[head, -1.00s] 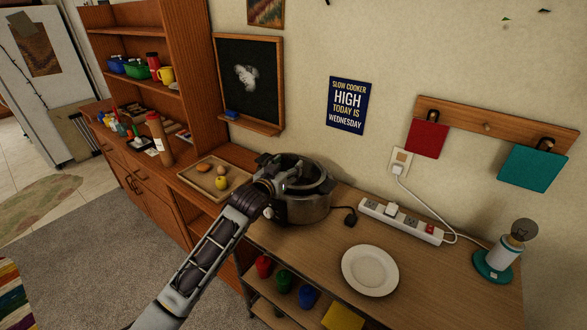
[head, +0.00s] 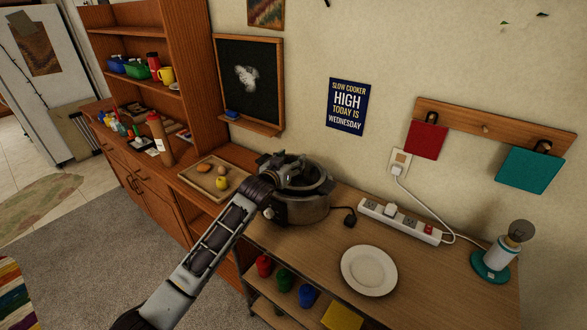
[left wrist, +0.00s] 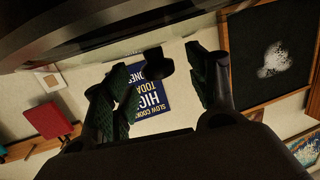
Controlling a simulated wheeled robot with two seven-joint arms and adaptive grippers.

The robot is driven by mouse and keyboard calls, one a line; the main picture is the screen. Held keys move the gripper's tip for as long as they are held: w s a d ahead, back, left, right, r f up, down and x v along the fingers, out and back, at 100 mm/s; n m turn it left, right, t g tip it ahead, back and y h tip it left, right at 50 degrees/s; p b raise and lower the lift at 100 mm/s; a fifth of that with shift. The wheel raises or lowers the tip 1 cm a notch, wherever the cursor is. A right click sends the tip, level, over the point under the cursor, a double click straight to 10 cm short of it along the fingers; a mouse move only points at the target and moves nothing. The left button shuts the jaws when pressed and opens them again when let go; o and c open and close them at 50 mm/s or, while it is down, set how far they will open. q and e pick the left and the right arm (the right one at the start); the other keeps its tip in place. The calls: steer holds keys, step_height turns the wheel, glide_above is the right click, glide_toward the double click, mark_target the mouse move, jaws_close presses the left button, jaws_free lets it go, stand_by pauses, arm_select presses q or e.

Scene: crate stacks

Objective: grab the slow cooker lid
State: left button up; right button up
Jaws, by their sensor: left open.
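The slow cooker (head: 305,213) is a round grey pot on the wooden counter, left of its middle. Its dark lid (head: 322,188) shows at the top of the pot, partly hidden by my gripper. My left gripper (head: 296,172) is over the lid, with its fingers hard to make out in the head view. In the left wrist view, my left gripper (left wrist: 160,75) is open, fingers apart. A small dark knob (left wrist: 153,60) shows between the fingertips; I cannot tell whether they touch it. A dark curved surface fills the top of that view. My right gripper is not in view.
A white plate (head: 369,270) and a power strip (head: 400,221) lie on the counter to the right, with a lamp (head: 497,258) beyond. A wooden tray (head: 205,191) with food stands left of the cooker. The wall is close behind.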

arm_select(q)
steer(key=shift+w+d, duration=0.25)
steer(key=shift+w, duration=0.15)
jaws_close()
stand_by(0.5)
